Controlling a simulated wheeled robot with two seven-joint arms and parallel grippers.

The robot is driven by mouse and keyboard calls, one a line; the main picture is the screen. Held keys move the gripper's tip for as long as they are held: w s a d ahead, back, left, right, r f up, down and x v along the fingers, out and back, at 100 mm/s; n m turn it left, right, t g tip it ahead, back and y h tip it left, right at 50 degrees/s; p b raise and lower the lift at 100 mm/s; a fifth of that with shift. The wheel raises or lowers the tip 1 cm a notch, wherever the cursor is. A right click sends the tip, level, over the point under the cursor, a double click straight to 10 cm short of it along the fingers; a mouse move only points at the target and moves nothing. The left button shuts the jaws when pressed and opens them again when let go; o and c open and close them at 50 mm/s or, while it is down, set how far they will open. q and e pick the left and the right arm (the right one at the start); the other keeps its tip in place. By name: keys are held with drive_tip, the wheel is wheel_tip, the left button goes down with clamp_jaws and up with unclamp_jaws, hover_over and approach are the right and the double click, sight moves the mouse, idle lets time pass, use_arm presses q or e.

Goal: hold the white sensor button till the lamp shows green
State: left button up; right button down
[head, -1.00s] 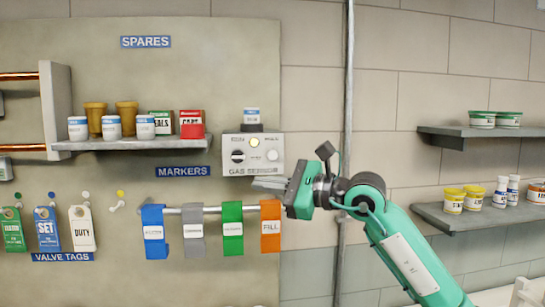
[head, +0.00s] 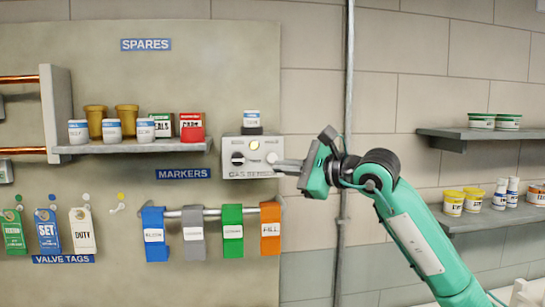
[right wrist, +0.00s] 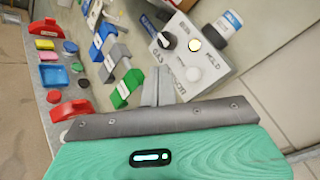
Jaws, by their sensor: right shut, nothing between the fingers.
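The grey gas sensor box (head: 230,159) is on the wall panel, right of the spares shelf. Its round lamp (head: 254,145) glows pale yellow, and it also shows in the right wrist view (right wrist: 194,44). The white button (head: 271,157) is below and right of the lamp; the right wrist view shows it too (right wrist: 193,74). My right gripper (head: 277,166) is shut and empty. Its fingertips are at the box's lower right, just by the button. In the right wrist view the fingers (right wrist: 157,88) end beside the button; I cannot tell whether they touch the box. My left gripper is out of view.
A black knob (head: 238,159) is left of the button, and a small jar (head: 251,118) stands on top of the box. Coloured marker tags hang from a rail (head: 212,210) below. A vertical pipe (head: 347,90) runs down the wall to the right.

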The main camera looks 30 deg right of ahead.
sight(272, 158)
drive_tip(key=w+d+p, duration=0.2)
drive_tip(key=w, duration=0.4)
drive_tip(key=shift+w, duration=0.2)
idle(1.9)
drive_tip(key=shift+w+d, duration=0.1)
drive_tip(key=shift+w, duration=0.25)
drive_tip(key=shift+w+d, duration=0.15)
drive_tip(key=shift+w, duration=0.3)
idle(0.7)
idle(1.4)
drive_tip(key=shift+s+a+b, duration=0.25)
drive_tip(key=shift+s+b, duration=0.2)
drive_tip(key=shift+s, duration=0.4)
